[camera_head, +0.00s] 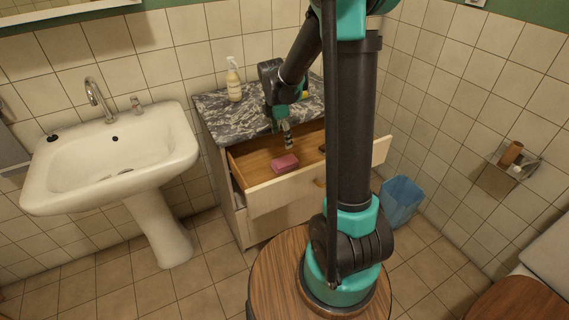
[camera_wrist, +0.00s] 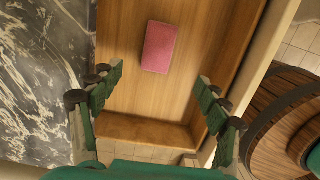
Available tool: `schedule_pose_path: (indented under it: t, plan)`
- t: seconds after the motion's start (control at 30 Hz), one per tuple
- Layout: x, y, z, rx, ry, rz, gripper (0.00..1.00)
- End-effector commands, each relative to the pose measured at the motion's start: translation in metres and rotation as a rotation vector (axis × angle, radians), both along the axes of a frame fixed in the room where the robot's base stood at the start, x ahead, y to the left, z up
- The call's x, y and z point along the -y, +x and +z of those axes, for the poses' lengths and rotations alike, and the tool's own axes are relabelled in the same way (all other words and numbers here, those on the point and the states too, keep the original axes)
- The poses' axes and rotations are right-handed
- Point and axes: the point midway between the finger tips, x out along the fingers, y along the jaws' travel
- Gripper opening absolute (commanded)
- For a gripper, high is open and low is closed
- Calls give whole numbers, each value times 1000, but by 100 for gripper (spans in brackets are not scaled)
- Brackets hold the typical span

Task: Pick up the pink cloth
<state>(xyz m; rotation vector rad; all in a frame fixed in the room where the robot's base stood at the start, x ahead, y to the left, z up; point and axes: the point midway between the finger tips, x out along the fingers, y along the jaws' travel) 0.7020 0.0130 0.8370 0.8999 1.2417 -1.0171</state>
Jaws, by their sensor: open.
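The pink cloth (camera_head: 285,163) is a small folded block lying flat on the wooden floor of the open drawer (camera_head: 270,197). In the wrist view the cloth (camera_wrist: 159,47) lies in the upper middle, beyond my fingertips. My gripper (camera_head: 287,140) is over the open drawer, close to the cloth and behind it in the head view. In the wrist view its two green fingers (camera_wrist: 160,93) are spread wide with nothing between them. The cloth is apart from the fingers. My arm hides part of the drawer's right side in the head view.
The marble countertop (camera_head: 222,112) borders the drawer and carries a soap bottle (camera_head: 234,80). The drawer's walls stand around the cloth. A white sink (camera_head: 112,160) is at the left. A blue bin (camera_head: 400,200) stands on the floor to the right.

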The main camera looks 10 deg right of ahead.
Motion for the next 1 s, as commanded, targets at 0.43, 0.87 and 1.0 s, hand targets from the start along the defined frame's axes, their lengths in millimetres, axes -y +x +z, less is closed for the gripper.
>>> schedule_pose_path:
  t: [0.43,0.87,1.0]
  plan:
    - [7,3,-62,0,0,-1,76]
    - [10,7,-104,1,0,-2,76]
    - [11,7,-113,1,0,-1,76]
